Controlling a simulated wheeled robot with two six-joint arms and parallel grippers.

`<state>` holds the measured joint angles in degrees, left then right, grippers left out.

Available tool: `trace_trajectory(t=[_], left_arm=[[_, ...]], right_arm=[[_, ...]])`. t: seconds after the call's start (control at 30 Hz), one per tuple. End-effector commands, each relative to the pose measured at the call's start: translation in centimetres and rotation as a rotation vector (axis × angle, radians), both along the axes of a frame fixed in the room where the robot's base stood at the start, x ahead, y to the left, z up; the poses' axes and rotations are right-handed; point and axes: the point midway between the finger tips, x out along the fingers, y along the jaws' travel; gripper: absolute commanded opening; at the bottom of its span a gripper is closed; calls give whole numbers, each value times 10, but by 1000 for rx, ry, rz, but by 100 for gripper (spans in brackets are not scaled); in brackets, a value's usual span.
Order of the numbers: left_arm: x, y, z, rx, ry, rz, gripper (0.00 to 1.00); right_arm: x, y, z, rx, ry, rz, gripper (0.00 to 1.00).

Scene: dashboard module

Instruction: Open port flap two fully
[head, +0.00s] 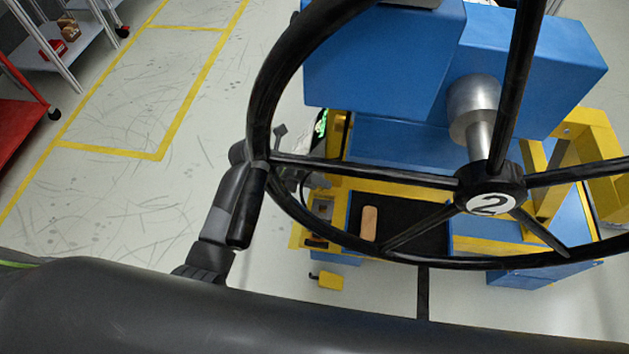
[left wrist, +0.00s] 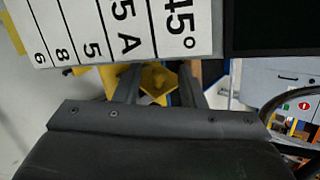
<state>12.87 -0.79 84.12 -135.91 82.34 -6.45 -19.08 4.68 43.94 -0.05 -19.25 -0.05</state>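I cannot make out port flap two in either view. My left gripper (head: 308,178) is partly hidden behind the rim of the black steering wheel (head: 262,95) in the head view, close to the left side of the blue and yellow module. In the left wrist view its two dark fingers stand apart, with the gap between them (left wrist: 157,86) empty. A yellow bracket (left wrist: 157,76) shows beyond that gap; I cannot tell how far away it is. My right gripper is in neither view.
The wheel's hub (head: 490,190) bears a "2". The blue housing (head: 385,55) stands behind the wheel. A black tray (head: 408,222) holds a tan object (head: 369,223). A white label panel (left wrist: 120,28) and a dark screen (left wrist: 270,25) are close by. Open floor lies left.

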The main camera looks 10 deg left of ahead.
Motion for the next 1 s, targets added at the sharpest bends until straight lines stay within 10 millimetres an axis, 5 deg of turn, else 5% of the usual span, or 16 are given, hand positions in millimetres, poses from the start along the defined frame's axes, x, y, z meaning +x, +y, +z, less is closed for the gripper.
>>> trace_trajectory(t=[0.27, 1.0], left_arm=[[0, 0, 0, 0, 0, 0, 0], [8, 1, -1, 1, 126, 0, 0]], right_arm=[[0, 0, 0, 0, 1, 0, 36], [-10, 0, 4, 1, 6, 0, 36]])
